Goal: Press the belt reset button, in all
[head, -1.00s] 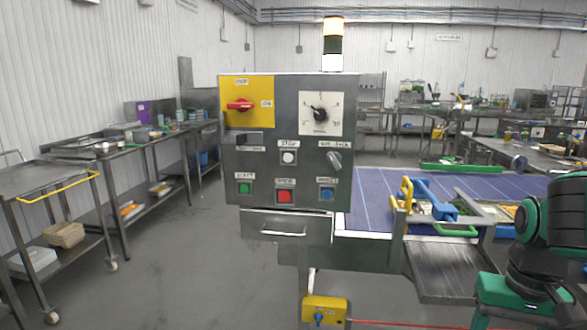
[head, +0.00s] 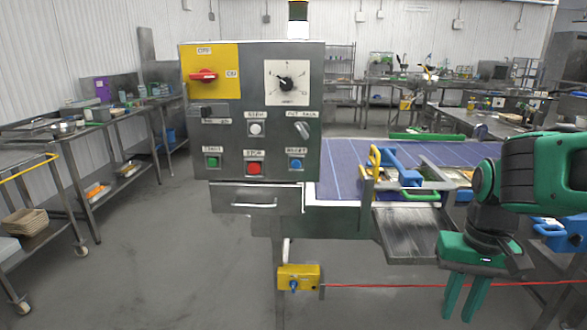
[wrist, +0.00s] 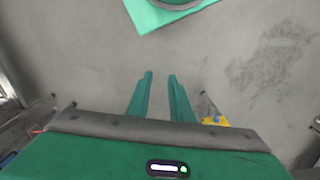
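The grey control panel (head: 230,130) stands upright left of the middle in the head view. On its bottom row, the blue button (head: 295,164) at the right sits under a label that seems to read RESET. The red button (head: 254,169) and the green button (head: 212,162) are to its left. A white button (head: 256,129) is above the red one. My gripper (head: 462,298) hangs down at the lower right, well apart from the panel. Its two green fingers are apart with nothing between them, as the wrist view (wrist: 160,76) also shows.
The blue conveyor belt (head: 340,178) runs behind and right of the panel. A metal chute (head: 405,232) lies between panel and arm. A yellow box (head: 298,271) with a blue knob sits low, with a red cord (head: 380,286) running right. Floor left of the panel is clear.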

